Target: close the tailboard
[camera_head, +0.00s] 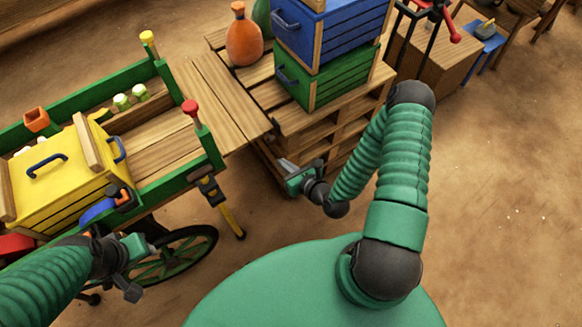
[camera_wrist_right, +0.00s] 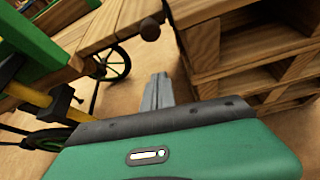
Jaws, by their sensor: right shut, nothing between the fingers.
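The tailboard (camera_head: 217,98) is a plank board lying lowered, about flat, at the end of the green cart (camera_head: 212,152), reaching toward the pallet stack (camera_head: 335,130). In the right wrist view the tailboard (camera_wrist_right: 115,22) shows at the upper left, with a dark knob (camera_wrist_right: 150,30) at its corner. My right gripper (camera_head: 284,164) is shut and empty, beside the pallet stack and below the tailboard's outer corner, apart from the board. Its closed fingers (camera_wrist_right: 158,88) show in the wrist view. My left gripper (camera_head: 130,285) is near the cart wheel; its finger opening is unclear.
A yellow crate (camera_head: 65,180) and small jars ride in the cart. Green (camera_head: 325,85) and blue (camera_head: 335,35) crates and an orange bottle (camera_head: 244,38) stand on the pallets. Bare ground is free at the right.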

